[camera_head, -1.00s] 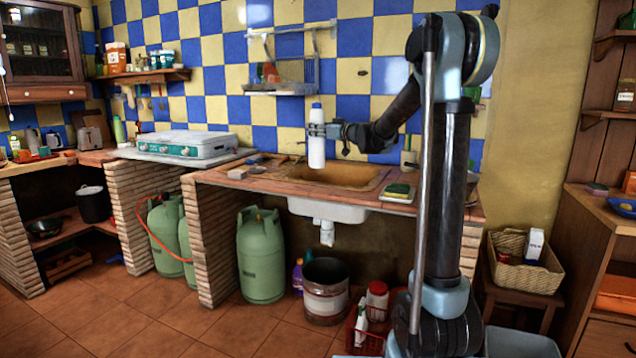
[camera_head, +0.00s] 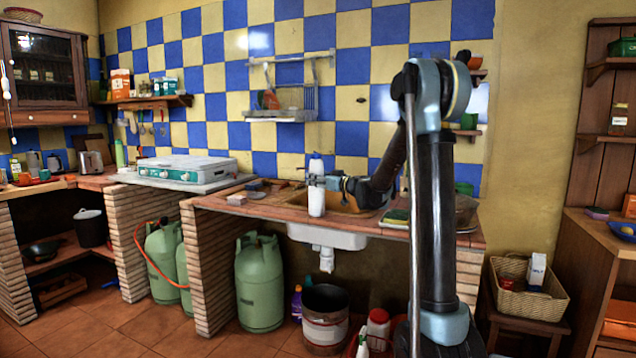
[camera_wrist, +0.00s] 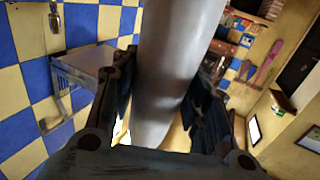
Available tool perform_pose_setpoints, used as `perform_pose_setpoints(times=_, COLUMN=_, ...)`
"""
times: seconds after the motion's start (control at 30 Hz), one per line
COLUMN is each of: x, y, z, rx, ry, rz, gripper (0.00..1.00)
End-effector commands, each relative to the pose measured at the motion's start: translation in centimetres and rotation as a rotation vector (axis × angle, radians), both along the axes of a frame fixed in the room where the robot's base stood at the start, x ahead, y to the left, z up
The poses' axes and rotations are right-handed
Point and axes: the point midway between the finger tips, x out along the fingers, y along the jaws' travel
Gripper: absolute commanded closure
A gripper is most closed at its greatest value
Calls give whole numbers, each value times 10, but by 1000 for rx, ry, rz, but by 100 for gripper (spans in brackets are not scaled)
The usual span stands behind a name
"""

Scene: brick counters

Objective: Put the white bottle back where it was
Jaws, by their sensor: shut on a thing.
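The white bottle (camera_head: 317,198) with a blue cap stands upright at the front left edge of the sink (camera_head: 345,203). In the head view its base is level with the counter's front edge; I cannot tell whether it touches the surface. My gripper (camera_head: 318,182) is shut around the bottle's upper body, reaching in from the right. In the wrist view the bottle (camera_wrist: 170,65) fills the middle between my two dark fingers.
Two small sponge-like items (camera_head: 250,189) lie on the counter left of the bottle. A dish rack (camera_head: 285,110) hangs on the tiled wall behind. A green sponge (camera_head: 397,215) lies right of the sink. A white stove (camera_head: 187,168) stands further left.

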Motion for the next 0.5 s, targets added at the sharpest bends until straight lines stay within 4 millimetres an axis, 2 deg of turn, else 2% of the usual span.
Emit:
perform_pose_setpoints(times=0.13, x=0, y=0, z=0, rx=0, ry=0, rz=0, gripper=86)
perform_pose_setpoints(times=0.17, x=0, y=0, z=-1, rx=0, ry=0, rz=0, gripper=56)
perform_pose_setpoints(times=0.23, x=0, y=0, z=-1, rx=0, ry=0, rz=0, gripper=40)
perform_pose_setpoints(times=0.27, x=0, y=0, z=-1, rx=0, ry=0, rz=0, gripper=38)
perform_pose_setpoints(times=0.5, x=0, y=1, z=-1, rx=0, ry=0, rz=1, gripper=38)
